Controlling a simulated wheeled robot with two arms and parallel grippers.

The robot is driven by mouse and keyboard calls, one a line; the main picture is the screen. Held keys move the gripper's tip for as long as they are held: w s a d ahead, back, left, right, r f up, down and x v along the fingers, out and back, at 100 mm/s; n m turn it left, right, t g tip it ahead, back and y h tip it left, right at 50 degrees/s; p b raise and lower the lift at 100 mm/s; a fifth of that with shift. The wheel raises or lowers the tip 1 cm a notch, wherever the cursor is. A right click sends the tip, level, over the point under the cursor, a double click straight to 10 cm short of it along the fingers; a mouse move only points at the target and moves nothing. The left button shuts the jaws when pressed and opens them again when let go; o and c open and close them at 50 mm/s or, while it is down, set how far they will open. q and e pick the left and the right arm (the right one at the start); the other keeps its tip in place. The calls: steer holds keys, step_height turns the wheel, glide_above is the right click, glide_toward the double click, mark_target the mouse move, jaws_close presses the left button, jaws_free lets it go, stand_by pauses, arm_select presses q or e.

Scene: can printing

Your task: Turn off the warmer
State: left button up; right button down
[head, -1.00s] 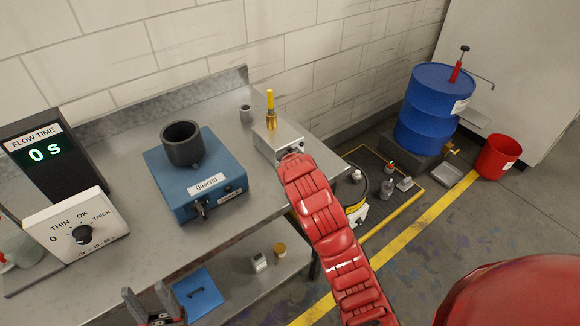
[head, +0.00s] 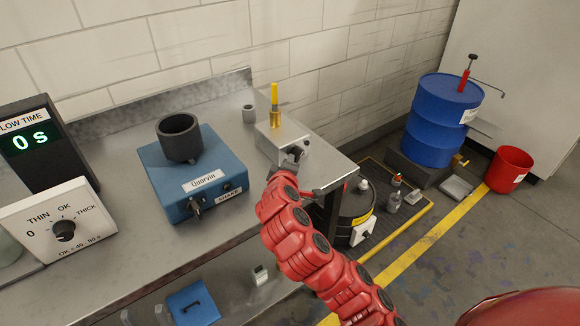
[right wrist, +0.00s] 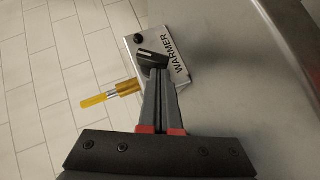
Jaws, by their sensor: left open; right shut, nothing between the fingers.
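The warmer (head: 275,140) is a small grey metal box at the right end of the bench. It also shows in the right wrist view (right wrist: 181,52), with its WARMER label, a black knob (right wrist: 152,59) and a small round black part (right wrist: 138,40). My right gripper (head: 294,158) is shut at the warmer's front. In the right wrist view its fingertips (right wrist: 160,72) are together right at the knob and seem to touch it; nothing is gripped between them.
A yellow-handled brass tool (head: 274,108) stands upright on the warmer. A blue drum (head: 438,120) and red bucket (head: 508,170) stand right.

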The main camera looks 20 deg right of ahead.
steer(key=shift+f+n+t+h+b, duration=0.6)
steer(key=shift+n+t+b, duration=0.15)
steer(key=shift+b, duration=0.85)
steer(key=shift+f+b, duration=0.15)
steer(key=shift+b, duration=0.25)
